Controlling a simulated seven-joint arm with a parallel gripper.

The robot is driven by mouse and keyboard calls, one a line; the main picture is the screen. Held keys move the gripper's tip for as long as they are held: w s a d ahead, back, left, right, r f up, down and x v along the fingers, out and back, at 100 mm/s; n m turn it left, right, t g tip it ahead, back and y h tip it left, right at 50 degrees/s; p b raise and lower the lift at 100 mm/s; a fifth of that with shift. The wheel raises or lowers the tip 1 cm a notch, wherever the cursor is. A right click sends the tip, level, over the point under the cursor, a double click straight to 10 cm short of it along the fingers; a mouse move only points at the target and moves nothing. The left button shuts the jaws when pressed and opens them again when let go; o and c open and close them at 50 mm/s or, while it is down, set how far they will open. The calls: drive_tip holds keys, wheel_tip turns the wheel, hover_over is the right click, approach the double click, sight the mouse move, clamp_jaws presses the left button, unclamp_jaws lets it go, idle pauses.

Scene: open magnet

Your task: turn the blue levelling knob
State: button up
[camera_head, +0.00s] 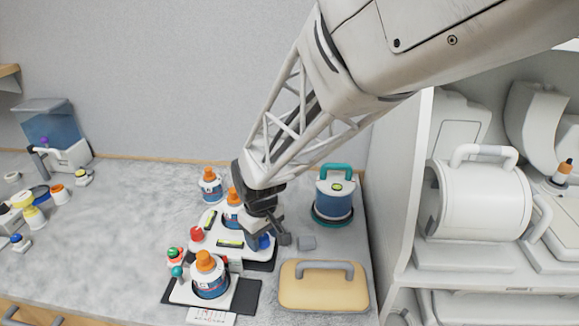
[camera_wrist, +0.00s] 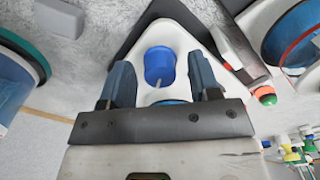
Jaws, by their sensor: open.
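The blue levelling knob (camera_wrist: 160,62) stands at a corner of a white levelling plate (camera_wrist: 178,32) in the wrist view, with a pale pointer mark on it. In the head view, the knob (camera_head: 264,241) shows small at the right end of the plate, close to my gripper (camera_head: 272,226). My gripper (camera_wrist: 162,78) is open in the wrist view, its dark blue-grey fingers on either side of the knob. I see a gap on both sides. Part of a second blue thing shows just above the gripper's crossbar and is mostly hidden.
A red knob (camera_head: 197,234) and bottles with orange caps (camera_head: 206,262) stand near the plate. A teal-handled blue canister (camera_head: 334,194) is to the right. A yellow handled case (camera_head: 323,292) lies in front.

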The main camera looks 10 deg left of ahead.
drive_tip(key=c, duration=0.9)
drive_tip(key=shift+m, duration=0.5)
drive_tip(key=m, duration=1.2)
